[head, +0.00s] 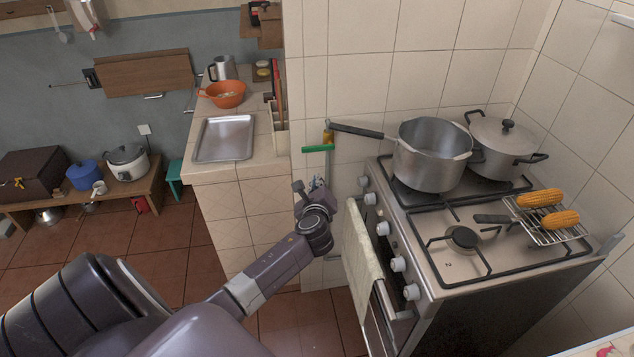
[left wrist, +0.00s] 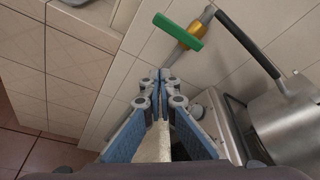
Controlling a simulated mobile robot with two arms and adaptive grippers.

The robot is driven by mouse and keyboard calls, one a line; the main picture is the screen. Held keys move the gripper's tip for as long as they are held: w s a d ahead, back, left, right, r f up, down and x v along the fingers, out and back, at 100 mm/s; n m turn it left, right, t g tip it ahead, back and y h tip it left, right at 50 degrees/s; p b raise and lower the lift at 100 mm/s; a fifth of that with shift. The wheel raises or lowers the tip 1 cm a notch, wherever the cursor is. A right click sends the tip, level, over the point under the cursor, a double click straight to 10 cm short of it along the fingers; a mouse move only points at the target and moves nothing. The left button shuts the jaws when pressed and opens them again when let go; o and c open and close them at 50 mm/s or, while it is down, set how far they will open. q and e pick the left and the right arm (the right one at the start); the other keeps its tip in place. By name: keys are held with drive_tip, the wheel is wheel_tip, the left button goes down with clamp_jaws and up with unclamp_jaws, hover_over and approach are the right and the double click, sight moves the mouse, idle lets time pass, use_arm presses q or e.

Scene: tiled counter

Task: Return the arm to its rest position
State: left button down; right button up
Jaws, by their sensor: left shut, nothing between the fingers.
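My left arm reaches in from the lower left in the head view. Its gripper (head: 317,186) is partly hidden behind the wrist, beside the stove's front left corner. In the left wrist view the left gripper (left wrist: 160,78) is shut, its blue fingers together with nothing between them. It is above the cloth on the stove front and apart from the green-handled gas valve (left wrist: 190,38) on the tiled wall. That valve also shows in the head view (head: 319,148). My right gripper is not in view.
The stove (head: 440,270) carries an open pot (head: 428,170), a lidded pot (head: 502,140) and a rack with corn (head: 552,220). A towel (head: 362,250) hangs on its front. A tiled counter (head: 260,160) with a metal tray (head: 224,138) and orange bowl (head: 226,98) stands left.

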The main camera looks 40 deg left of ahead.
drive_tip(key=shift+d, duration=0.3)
